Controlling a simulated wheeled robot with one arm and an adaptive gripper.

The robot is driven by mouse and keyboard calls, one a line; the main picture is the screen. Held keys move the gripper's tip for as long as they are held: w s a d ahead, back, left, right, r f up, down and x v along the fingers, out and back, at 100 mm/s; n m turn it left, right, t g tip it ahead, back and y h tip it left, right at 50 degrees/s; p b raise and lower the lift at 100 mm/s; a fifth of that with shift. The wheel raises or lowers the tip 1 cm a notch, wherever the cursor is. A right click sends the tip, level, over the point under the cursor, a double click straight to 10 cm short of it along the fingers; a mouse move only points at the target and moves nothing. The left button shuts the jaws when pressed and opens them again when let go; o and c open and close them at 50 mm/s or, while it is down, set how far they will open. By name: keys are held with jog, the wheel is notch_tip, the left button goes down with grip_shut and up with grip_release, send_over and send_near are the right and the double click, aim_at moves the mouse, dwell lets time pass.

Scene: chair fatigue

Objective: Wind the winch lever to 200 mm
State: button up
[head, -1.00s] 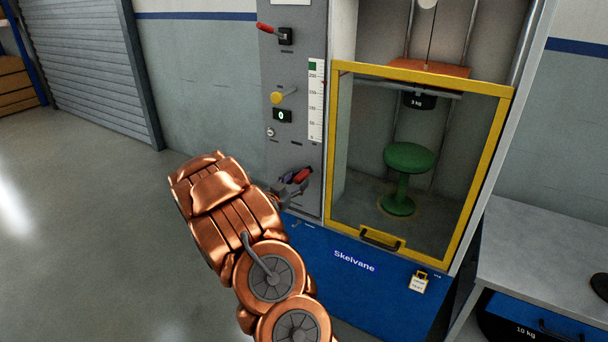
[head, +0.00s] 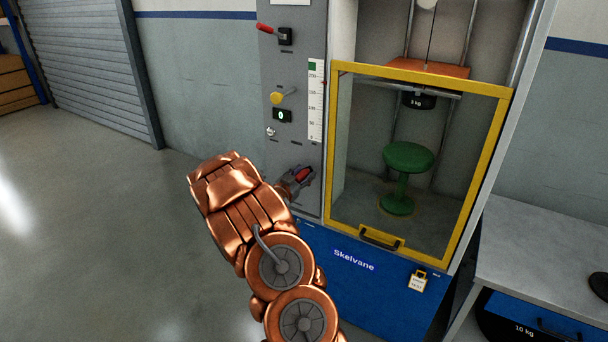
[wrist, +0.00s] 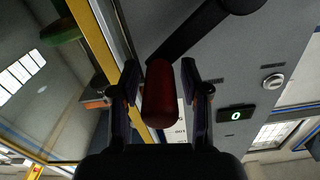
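The winch lever has a red grip (head: 303,174), low on the grey panel; in the wrist view the red grip (wrist: 159,95) joins a black crank arm (wrist: 200,30). My gripper (head: 296,179) is at the lever, partly hiding it. In the wrist view my gripper (wrist: 160,82) has one finger on each side of the red grip, with narrow gaps showing, so it looks open around it. The white scale (head: 316,100) has a green mark near its top. The small display (head: 282,115) reads 0.
A yellow-framed guard door (head: 420,82) is closed beside the panel, with a green stool (head: 408,160) behind it. A yellow knob (head: 277,98) and another red lever (head: 267,28) sit higher on the panel. A grey bench (head: 545,250) stands right. Floor at left is clear.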

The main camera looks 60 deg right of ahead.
grip_shut()
dwell(0.4)
jog(key=shift+s+f+m+b, duration=0.15)
jog(key=shift+f+m+b, duration=0.3)
jog(key=shift+b, duration=0.45)
jog(key=s+f+m+b, duration=0.1)
jog(key=f+m+b, duration=0.1)
jog(key=b, duration=0.2)
jog(key=shift+s, duration=0.15)
grip_release()
jog(key=shift+o, duration=1.2)
jog(key=shift+r, duration=0.15)
